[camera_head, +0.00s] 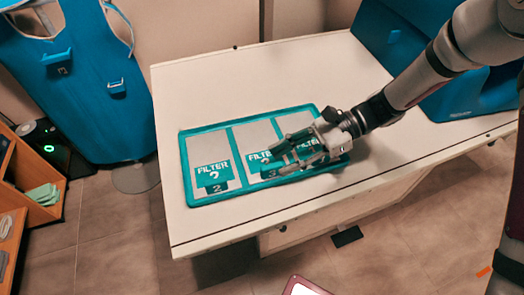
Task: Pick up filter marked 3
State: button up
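A teal-framed tray (187,180) lies on the white table and holds three grey panels side by side, each with a teal FILTER label. The left filter (207,152) has a tab marked 2. The middle filter (252,136) has a tab that appears marked 3, partly covered by my fingers. The right filter (293,122) is mostly hidden behind my gripper, and its number cannot be read. My gripper (281,160) reaches in from the right over the middle and right filters. Its fingers look spread apart, with nothing clearly held. Whether they touch a filter cannot be told.
The white table (215,95) is bare behind the tray. A blue case (465,98) stands at its right end, near my arm. Tiled floor lies in front.

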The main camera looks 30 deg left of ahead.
jog(key=x, duration=0.2)
jog(key=shift+s+a+f, duration=0.1)
jog(key=shift+s+a, duration=0.1)
jog(key=shift+c, duration=0.3)
grip_shut()
